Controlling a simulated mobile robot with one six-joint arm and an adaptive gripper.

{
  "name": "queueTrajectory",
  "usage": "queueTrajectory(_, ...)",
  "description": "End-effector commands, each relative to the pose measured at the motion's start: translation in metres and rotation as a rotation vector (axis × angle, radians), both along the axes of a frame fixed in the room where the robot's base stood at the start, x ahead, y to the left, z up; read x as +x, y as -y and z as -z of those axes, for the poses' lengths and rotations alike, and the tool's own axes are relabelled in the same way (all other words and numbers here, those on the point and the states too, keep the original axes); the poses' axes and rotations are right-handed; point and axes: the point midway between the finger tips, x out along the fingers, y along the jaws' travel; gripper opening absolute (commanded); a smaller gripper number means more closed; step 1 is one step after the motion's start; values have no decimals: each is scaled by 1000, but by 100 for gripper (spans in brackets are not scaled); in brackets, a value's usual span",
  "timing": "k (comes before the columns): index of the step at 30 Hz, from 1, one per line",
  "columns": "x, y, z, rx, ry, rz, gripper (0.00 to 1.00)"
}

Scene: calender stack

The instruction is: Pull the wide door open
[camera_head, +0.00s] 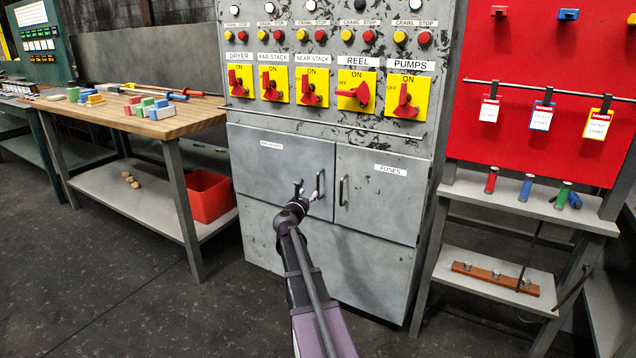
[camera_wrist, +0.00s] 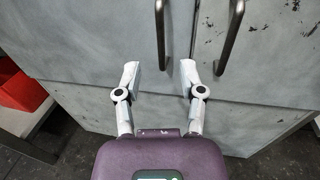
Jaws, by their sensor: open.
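The wide door (camera_head: 265,172) is the grey left-hand door of the cabinet, closed, with a small label near its top. Its dark bar handle (camera_head: 319,182) stands upright near its right edge. My gripper (camera_head: 307,190) is open and empty in front of that edge. In the wrist view the lower end of the handle (camera_wrist: 160,30) shows between the two pale fingertips of my gripper (camera_wrist: 160,74), with a gap on each side. I cannot tell how deep the handle sits between the fingers.
The narrower door labelled FUSES (camera_head: 385,195) is closed; its handle (camera_wrist: 232,36) stands close right of my right finger. Yellow switch panels (camera_head: 312,86) and a rail (camera_head: 320,122) lie above. A workbench (camera_head: 150,122) with a red bin (camera_head: 208,194) stands left, a red board (camera_head: 545,130) right.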

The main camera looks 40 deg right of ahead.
Motion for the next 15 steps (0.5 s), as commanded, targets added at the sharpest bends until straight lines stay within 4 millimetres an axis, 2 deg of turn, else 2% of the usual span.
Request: queueTrajectory(15,46,67,0,0,0,0,51)
